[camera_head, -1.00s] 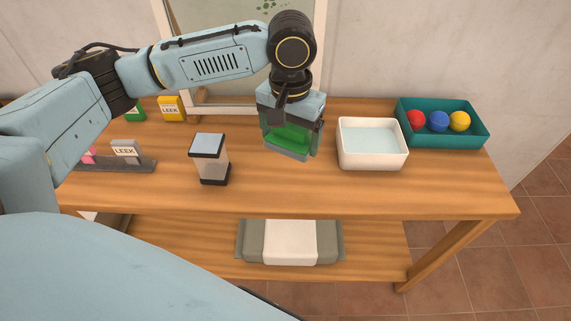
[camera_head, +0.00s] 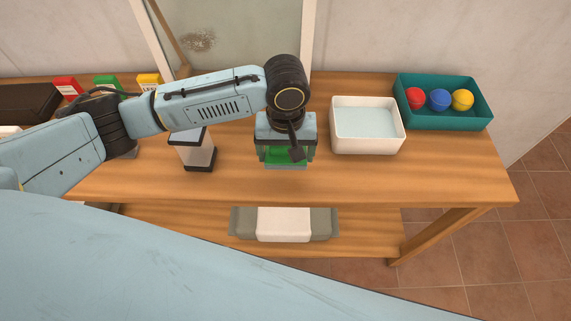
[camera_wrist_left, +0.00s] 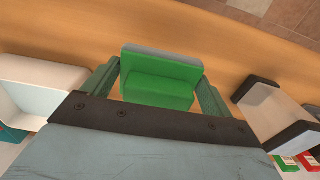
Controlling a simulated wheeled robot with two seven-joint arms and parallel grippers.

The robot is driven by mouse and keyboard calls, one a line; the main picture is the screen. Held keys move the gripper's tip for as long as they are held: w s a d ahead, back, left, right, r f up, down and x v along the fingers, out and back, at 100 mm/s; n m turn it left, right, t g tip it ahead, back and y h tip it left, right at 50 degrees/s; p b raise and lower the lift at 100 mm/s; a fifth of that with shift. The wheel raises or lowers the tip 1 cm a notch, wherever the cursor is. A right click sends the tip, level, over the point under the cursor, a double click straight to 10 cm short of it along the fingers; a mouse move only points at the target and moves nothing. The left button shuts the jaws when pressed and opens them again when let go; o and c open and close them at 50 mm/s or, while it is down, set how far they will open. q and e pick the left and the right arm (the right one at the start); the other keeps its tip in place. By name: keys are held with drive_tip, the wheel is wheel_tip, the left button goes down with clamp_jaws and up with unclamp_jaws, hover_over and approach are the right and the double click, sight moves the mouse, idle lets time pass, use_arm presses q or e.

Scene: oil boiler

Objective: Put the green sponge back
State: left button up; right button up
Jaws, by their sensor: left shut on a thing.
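The green sponge (camera_head: 272,158), with a grey layer along one side, is between the fingers of my left gripper (camera_head: 285,160). The left gripper is shut on it and points down over the front-middle of the wooden table. In the left wrist view the sponge (camera_wrist_left: 158,82) sits between both fingers, its grey side away from the palm. I cannot tell whether the sponge touches the tabletop. A white tub (camera_head: 367,148) with pale contents stands just right of the gripper. My right gripper is not in view.
A clear dispenser with dark ends (camera_head: 198,153) stands left of the gripper. A teal tray (camera_head: 455,119) with red, blue and yellow balls is at the back right. A framed panel (camera_head: 245,40) with a dark smudge stands behind. A lower shelf (camera_head: 360,224) holds a grey-white bundle (camera_head: 284,224).

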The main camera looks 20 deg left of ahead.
sight(286, 173)
use_arm(q)
wheel_tip(286, 173, down, 5)
drive_tip(key=shift+f+b, duration=0.1)
drive_tip(key=shift+b, duration=0.3)
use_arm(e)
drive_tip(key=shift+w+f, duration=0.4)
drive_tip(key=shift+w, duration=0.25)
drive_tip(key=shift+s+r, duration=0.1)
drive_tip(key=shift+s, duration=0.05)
use_arm(q)
drive_tip(key=o, duration=0.7)
drive_tip(key=shift+f, duration=0.1)
wheel_tip(286, 173, up, 12)
drive_tip(key=shift+r+p, duration=0.2)
drive_tip(key=shift+p, duration=0.8)
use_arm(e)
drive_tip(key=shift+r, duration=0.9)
